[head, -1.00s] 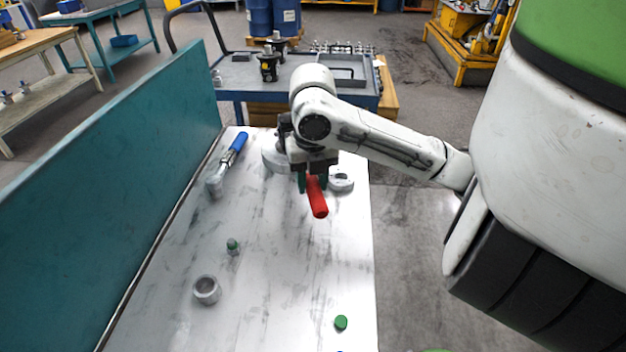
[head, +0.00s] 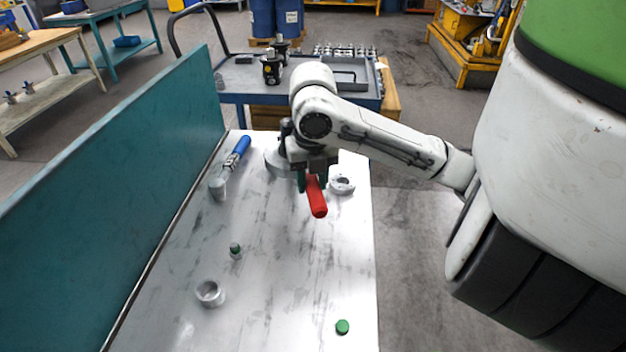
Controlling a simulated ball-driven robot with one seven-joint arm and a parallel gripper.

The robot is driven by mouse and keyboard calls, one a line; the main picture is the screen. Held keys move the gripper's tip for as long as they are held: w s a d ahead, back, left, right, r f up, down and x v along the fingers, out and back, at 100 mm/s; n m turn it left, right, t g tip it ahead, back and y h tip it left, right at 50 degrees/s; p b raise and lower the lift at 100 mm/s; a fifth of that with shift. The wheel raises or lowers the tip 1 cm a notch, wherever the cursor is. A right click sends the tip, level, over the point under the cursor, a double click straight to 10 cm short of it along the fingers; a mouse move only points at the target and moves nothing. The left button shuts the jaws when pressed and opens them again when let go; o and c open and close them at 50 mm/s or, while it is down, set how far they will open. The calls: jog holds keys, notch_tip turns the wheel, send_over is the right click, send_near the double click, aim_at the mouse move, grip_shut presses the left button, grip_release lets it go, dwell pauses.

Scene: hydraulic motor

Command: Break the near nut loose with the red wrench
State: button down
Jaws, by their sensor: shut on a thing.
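The red wrench (head: 317,198) is in my gripper (head: 313,184) in the head view, its red handle pointing toward the near side of the table. My gripper is shut on it, with green fingers on either side of the handle. The wrench's head is hidden behind the gripper and arm. A grey round metal part (head: 275,163) is partly hidden behind my gripper, and a pale metal part (head: 342,184) lies just right of it. I cannot make out the near nut or whether the wrench touches it.
A blue-handled tool (head: 238,152) lies at the back left of the white table (head: 280,270). A metal ring (head: 210,293), a small green-topped piece (head: 235,250) and a green cap (head: 342,327) are nearer. A teal panel (head: 120,200) bounds the left side. The table's middle is mostly clear.

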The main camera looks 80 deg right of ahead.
jog(key=shift+r, duration=0.1)
jog(key=shift+r+p, duration=1.6)
jog(key=shift+r, duration=0.4)
jog(key=shift+f, duration=0.1)
